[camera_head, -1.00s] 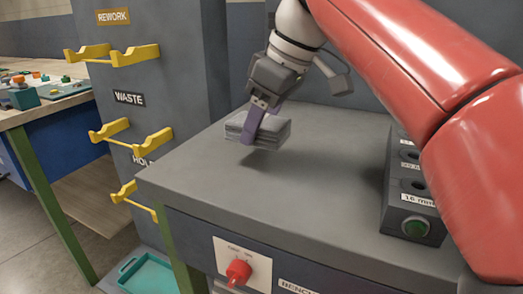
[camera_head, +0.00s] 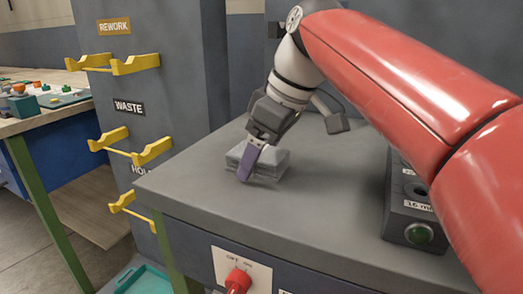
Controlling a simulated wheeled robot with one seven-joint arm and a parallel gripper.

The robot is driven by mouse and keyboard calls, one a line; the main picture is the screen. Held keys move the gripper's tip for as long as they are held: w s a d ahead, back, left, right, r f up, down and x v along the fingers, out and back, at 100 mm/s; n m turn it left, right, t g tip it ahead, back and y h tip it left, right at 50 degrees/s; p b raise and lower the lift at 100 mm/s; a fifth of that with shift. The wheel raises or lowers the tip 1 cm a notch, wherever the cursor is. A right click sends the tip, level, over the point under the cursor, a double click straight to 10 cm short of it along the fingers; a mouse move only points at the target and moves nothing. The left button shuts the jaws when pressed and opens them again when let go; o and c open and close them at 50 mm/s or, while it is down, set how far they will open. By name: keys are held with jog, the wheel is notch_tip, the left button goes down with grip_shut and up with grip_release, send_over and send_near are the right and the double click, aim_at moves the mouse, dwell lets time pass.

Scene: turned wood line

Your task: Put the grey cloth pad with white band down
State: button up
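The grey cloth pad (camera_head: 271,165) is a flat folded stack near the back left of the grey bench top (camera_head: 315,205). It looks level and at, or very close to, the bench surface. A white band cannot be made out on it. My gripper (camera_head: 247,165) is above and at the pad, pointing down. One purple finger shows across the pad's near side, and its tip reaches close to the bench. The other finger is hidden behind the pad. The gripper appears shut on the pad.
A grey panel with yellow brackets (camera_head: 135,64) and labels stands left. A red knob (camera_head: 238,280) is on the bench front. The bench top before the pad is clear.

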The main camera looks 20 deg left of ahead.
jog(key=shift+f+b, duration=0.15)
jog(key=shift+b, duration=0.25)
jog(key=p+v, duration=0.1)
jog(key=v, duration=0.2)
jog(key=p+v, duration=0.1)
jog(key=v, duration=0.3)
jog(key=shift+w+d, duration=0.1)
jog(key=shift+w, duration=0.1)
jog(key=shift+d+r+p, duration=0.2)
jog(key=shift+r+p, duration=0.15)
jog(key=shift+r, duration=0.15)
